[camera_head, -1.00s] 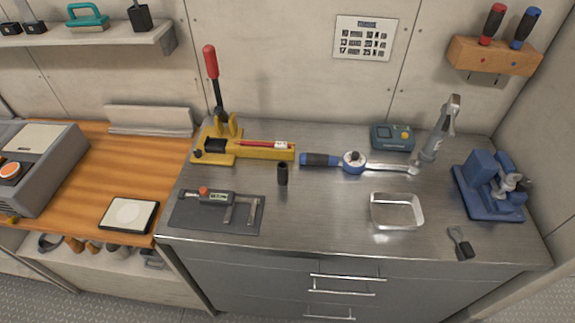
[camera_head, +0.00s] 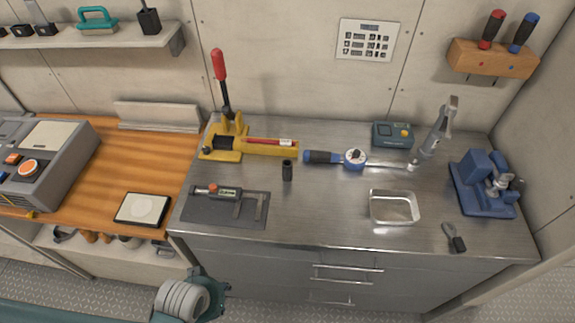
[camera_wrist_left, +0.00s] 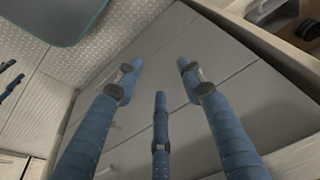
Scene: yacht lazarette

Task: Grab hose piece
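The hose piece looks to be the short black hollow cylinder (camera_head: 287,170). It stands upright on the steel worktop (camera_head: 320,215), in front of the yellow lever press and left of the torque wrench. My left gripper (camera_wrist_left: 160,82) shows three blue fingers in the left wrist view, spread apart with nothing between them. Grey drawer fronts lie beyond the fingers. In the head view my left wrist is at the bottom edge, in front of and below the worktop, well away from the cylinder. The hose piece is not seen in the wrist view. My right gripper is not in view.
Close to the cylinder are the yellow press (camera_head: 240,146) with a red-handled lever, a torque wrench (camera_head: 355,159) and a caliper on a dark mat (camera_head: 200,212). A metal tray (camera_head: 394,208) and blue vise (camera_head: 484,186) stand to the right. The worktop in front of the cylinder is clear.

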